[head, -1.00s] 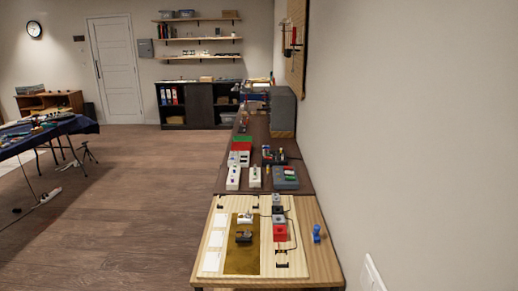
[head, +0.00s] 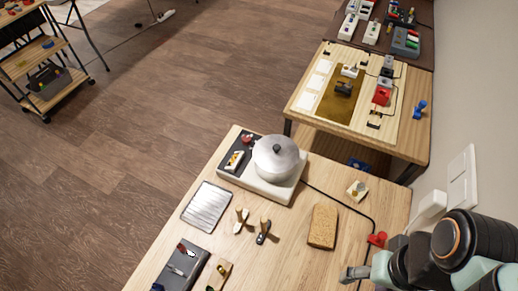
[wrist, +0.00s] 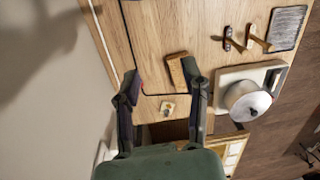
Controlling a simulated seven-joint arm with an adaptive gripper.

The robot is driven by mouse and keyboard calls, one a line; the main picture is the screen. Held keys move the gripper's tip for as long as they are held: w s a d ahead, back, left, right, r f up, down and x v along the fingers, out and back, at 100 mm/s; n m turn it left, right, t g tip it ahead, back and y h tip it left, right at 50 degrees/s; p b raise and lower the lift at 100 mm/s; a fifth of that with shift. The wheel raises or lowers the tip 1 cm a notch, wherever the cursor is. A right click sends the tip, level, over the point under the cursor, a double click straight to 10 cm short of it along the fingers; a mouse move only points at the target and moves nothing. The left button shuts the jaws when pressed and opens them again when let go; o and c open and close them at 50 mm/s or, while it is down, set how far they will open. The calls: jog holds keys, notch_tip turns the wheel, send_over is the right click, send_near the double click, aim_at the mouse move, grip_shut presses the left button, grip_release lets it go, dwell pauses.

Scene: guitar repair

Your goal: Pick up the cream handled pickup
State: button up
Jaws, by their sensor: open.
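A small cream block with a tan knob (head: 357,189) lies on the near wooden table, right of the sponge-like tan block. The wrist view shows this cream block (wrist: 167,107) low between my fingers. On the far bench's brown mat sit a cream piece with a raised handle (head: 349,71) and a dark one (head: 344,87). I cannot tell for sure which cream piece is the cream handled pickup. My gripper (wrist: 161,71) is open and empty above the near table. In the head view, my gripper (head: 352,274) shows at the lower right, apart from both cream pieces.
A tan block (head: 322,227), a pot on a white hot plate (head: 258,188), a metal tray (head: 207,206) and two wooden-handled tools (head: 241,219) (head: 263,232) share the near table (head: 290,255). A black cable runs to a red piece (head: 377,239) near the wall socket.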

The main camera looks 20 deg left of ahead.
notch_tip(320, 180, up, 4)
jog(key=w, duration=0.1)
jog(key=n, duration=0.6)
send_over(240, 216)
jog(key=shift+h, duration=0.4)
jog(key=f, duration=2.8)
jog(key=shift+w+a, duration=0.25)
jog(key=shift+w, duration=0.05)
jog(key=shift+r, duration=0.1)
grip_shut()
